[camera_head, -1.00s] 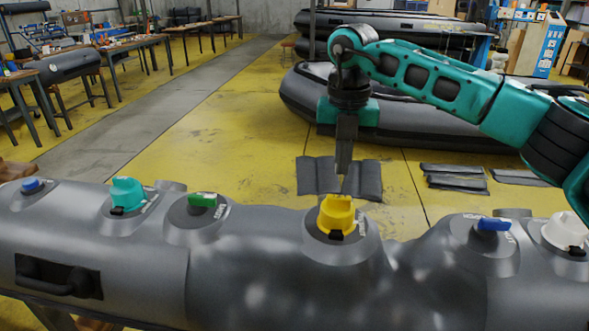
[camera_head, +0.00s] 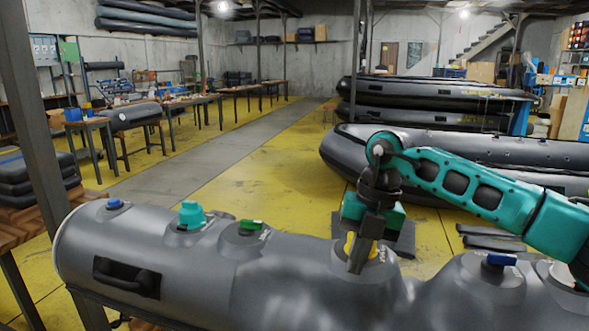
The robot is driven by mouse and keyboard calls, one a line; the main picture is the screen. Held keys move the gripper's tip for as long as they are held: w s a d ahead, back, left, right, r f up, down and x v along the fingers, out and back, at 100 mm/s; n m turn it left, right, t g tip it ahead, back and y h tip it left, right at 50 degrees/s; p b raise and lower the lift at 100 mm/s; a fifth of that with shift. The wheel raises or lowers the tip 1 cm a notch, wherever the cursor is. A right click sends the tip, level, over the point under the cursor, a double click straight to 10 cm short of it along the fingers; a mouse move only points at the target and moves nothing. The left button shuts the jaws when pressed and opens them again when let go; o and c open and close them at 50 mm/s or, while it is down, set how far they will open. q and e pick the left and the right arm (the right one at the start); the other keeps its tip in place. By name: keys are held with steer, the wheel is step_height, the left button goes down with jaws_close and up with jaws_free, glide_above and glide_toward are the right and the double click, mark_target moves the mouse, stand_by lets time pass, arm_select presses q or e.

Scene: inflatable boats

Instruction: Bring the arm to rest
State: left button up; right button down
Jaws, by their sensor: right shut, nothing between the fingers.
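My right arm (camera_head: 470,185) comes in from the right, bent, with its gripper (camera_head: 357,262) pointing down. The gripper is shut with nothing in it. It hangs in front of the yellow valve cap (camera_head: 349,246), hiding much of it; whether it touches the cap or the tube I cannot tell. The grey inflatable tube (camera_head: 200,265) lies across the front. It bears a blue cap (camera_head: 115,204), a teal cap (camera_head: 191,214), a green cap (camera_head: 250,225), a second blue cap (camera_head: 500,259) and a white cap at the right edge. My left gripper does not show.
Behind the tube a grey boat (camera_head: 440,150) lies on the yellow floor, with more boats (camera_head: 430,97) stacked beyond. Dark flat pieces (camera_head: 490,240) lie on the floor at right. A dark post (camera_head: 38,120) stands at left. Workbenches line the left; the aisle is clear.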

steer(key=s+a+f+m+y, duration=0.1)
steer(key=s+a+y, duration=0.2)
steer(key=a+y, duration=0.3)
steer(key=s+a+m+t+y, duration=0.1)
steer(key=s+a+m+y, duration=0.15)
steer(key=a+y, duration=0.35)
steer(key=s+a+f+m+y, duration=0.1)
steer(key=s+a+y, duration=0.3)
steer(key=a+y, duration=0.2)
steer(key=w+d+f+m+t+h, duration=0.3)
steer(key=d+f+m+t+h, duration=0.8)
steer(key=m+t, duration=0.65)
steer(key=s+d+f+m+g+h, duration=0.7)
steer(key=s+d+f+m, duration=0.2)
steer(key=s+d+f, duration=0.5)
step_height(320, 180, down, 3)
steer(key=shift+s+f+m, duration=0.1)
steer(key=shift+s+m, duration=0.2)
steer(key=shift+s, duration=0.2)
steer(key=shift+d, duration=0.1)
